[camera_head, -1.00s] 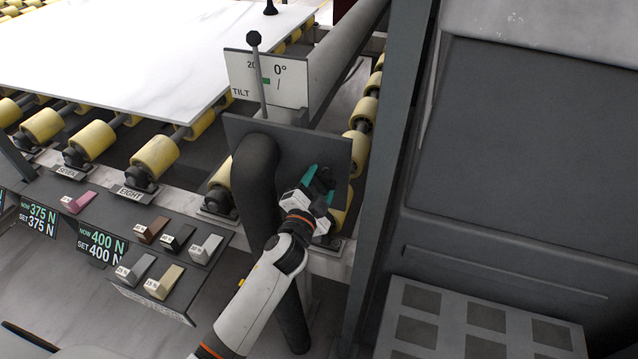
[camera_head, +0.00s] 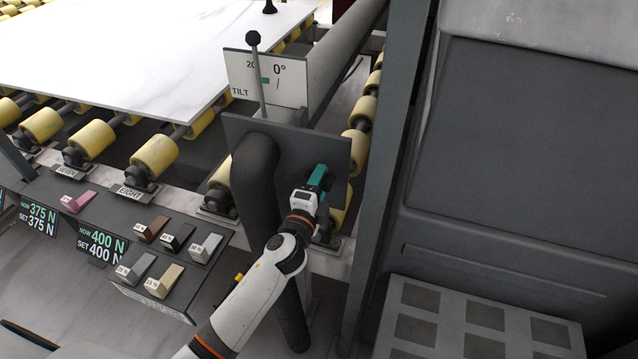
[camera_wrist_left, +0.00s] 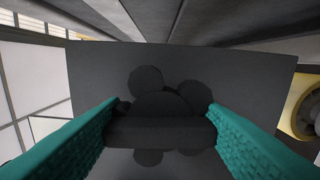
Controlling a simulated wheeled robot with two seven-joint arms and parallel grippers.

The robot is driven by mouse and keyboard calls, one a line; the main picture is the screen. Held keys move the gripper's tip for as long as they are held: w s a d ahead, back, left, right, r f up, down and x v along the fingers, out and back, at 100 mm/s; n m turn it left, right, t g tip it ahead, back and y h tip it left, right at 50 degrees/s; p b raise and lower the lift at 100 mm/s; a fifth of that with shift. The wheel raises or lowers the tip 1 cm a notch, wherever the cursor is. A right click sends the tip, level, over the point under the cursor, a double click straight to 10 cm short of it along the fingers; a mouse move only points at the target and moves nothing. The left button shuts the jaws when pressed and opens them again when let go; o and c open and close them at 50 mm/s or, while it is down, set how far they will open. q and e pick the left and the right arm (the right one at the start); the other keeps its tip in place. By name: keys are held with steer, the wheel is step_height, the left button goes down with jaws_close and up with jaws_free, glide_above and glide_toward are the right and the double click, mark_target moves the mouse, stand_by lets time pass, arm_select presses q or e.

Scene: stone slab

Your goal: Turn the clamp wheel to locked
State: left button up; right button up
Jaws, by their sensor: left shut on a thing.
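The clamp wheel (camera_wrist_left: 146,80) is a dark, lobed knob on a dark upright plate, seen in the left wrist view. A dark bar-like part of it lies between the fingers. My left gripper (camera_head: 318,177) has teal fingers and is at the right part of the plate (camera_head: 292,142) in the head view. In the left wrist view the gripper (camera_wrist_left: 160,112) is shut on the wheel, one finger on each side. In the head view the gripper hides the wheel. No locked mark can be read. My right gripper is not in view.
A thick dark pipe (camera_head: 255,180) stands just left of the gripper. A tall grey post (camera_head: 385,170) rises to the right. A tilt sign (camera_head: 285,88) and a ball-topped lever (camera_head: 256,75) are behind. Yellow rollers (camera_head: 155,155) carry a white slab (camera_head: 130,50). Coloured switches (camera_head: 165,281) sit lower left.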

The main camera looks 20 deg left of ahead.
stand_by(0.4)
arm_select(q)
steer(key=o, duration=1)
steer(key=shift+s, duration=0.1)
steer(key=s+b, duration=0.1)
steer(key=s, duration=0.5)
steer(key=s+b, duration=0.2)
steer(key=s, duration=0.4)
steer(key=shift+a, duration=0.2)
steer(key=shift+w+f, duration=0.1)
steer(key=shift+f, duration=0.05)
